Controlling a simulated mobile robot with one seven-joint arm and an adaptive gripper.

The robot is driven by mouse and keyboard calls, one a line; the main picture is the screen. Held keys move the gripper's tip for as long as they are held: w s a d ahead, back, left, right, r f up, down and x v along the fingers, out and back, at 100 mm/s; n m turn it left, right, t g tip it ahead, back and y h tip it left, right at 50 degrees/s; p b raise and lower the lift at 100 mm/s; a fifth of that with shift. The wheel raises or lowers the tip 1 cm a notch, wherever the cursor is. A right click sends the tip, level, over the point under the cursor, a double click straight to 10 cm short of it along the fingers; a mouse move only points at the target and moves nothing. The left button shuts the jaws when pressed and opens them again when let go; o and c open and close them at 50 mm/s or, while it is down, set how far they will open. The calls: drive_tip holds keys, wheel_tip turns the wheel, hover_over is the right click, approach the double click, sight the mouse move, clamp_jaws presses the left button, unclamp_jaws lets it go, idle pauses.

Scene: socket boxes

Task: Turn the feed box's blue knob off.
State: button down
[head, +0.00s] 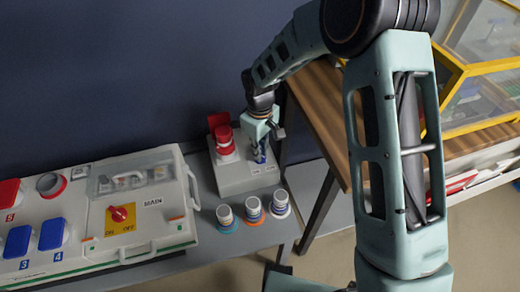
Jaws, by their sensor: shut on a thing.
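The feed box (231,179) is a small light-grey box on the grey bench against the dark blue wall. A red round fitting (225,141) stands on its left side. The blue knob (260,153) is on its right side, mostly hidden by my gripper. My gripper (259,146) points down over the knob and is shut on it. The knob's exact angle cannot be read, and the small labels on the box's front right are too small to read.
A larger white box (120,238) with a red MAIN switch (118,214), red and blue covers and a clear lid stands left. Three capped plugs (253,208) stand in front of the feed box. A wooden shelf (322,110) and yellow-framed case (480,85) are close on the right.

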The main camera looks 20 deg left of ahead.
drive_tip(key=shift+n+p, duration=0.3)
drive_tip(key=shift+n, duration=0.7)
drive_tip(key=c, duration=2)
unclamp_jaws()
drive_tip(key=shift+c, duration=0.2)
drive_tip(key=shift+r, duration=0.1)
wheel_tip(320, 180, up, 12)
